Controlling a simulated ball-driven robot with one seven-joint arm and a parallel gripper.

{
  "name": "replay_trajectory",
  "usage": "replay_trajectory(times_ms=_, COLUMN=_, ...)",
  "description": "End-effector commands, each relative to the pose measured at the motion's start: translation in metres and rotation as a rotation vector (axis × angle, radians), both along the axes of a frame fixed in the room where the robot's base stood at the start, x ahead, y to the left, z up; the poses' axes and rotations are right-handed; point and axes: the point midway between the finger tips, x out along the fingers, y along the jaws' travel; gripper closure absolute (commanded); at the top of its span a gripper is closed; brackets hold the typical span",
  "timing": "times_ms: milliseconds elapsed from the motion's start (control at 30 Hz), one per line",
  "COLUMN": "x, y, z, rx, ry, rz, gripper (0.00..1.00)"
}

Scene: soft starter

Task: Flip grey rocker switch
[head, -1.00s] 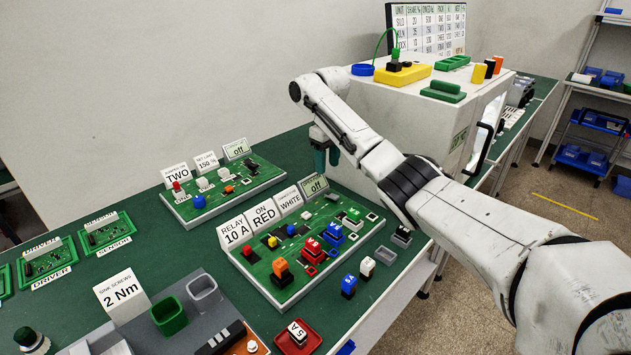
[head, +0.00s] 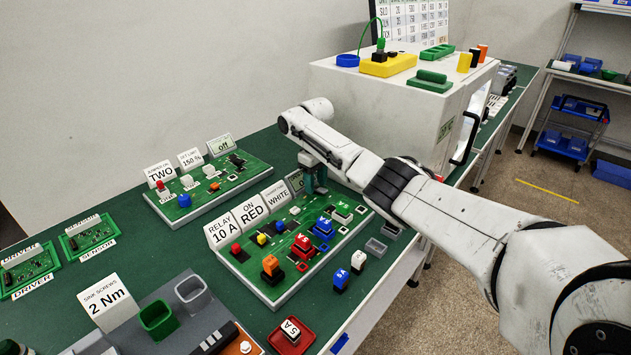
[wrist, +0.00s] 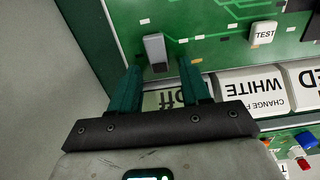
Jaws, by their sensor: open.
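The grey rocker switch (wrist: 155,52) stands on a green circuit board (wrist: 205,30) in the wrist view. It lies just ahead of the gap between my fingertips, apart from them. My gripper (wrist: 158,78) is open and empty, its two dark green fingers spread on either side of the switch's line. An "off" display card (wrist: 172,98) shows between the fingers. In the head view my gripper (head: 314,182) hangs low over the far right end of the front board (head: 268,284), partly covering the display card (head: 295,181). I cannot make out the grey switch there.
A TEST button (wrist: 263,33) and the WHITE card (wrist: 252,86) are beside my gripper. Coloured blocks, including a red one (head: 302,245), stand on the front board. A second board (head: 190,210) lies behind. A white cabinet (head: 395,115) stands right, close to my arm.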

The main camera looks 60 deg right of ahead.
Motion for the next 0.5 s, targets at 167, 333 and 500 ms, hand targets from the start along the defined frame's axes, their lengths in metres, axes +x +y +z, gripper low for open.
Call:
replay_trajectory(times_ms=167, x=0.0001, y=0.0003, z=-0.0018, rx=0.000, ry=0.000, rz=0.000, gripper=0.53)
replay_trajectory(times_ms=333, x=0.0001, y=0.0003, z=-0.0016, rx=0.000, ry=0.000, rz=0.000, gripper=0.59)
replay_trajectory(times_ms=500, x=0.0001, y=0.0003, z=-0.0015, rx=0.000, ry=0.000, rz=0.000, gripper=0.75)
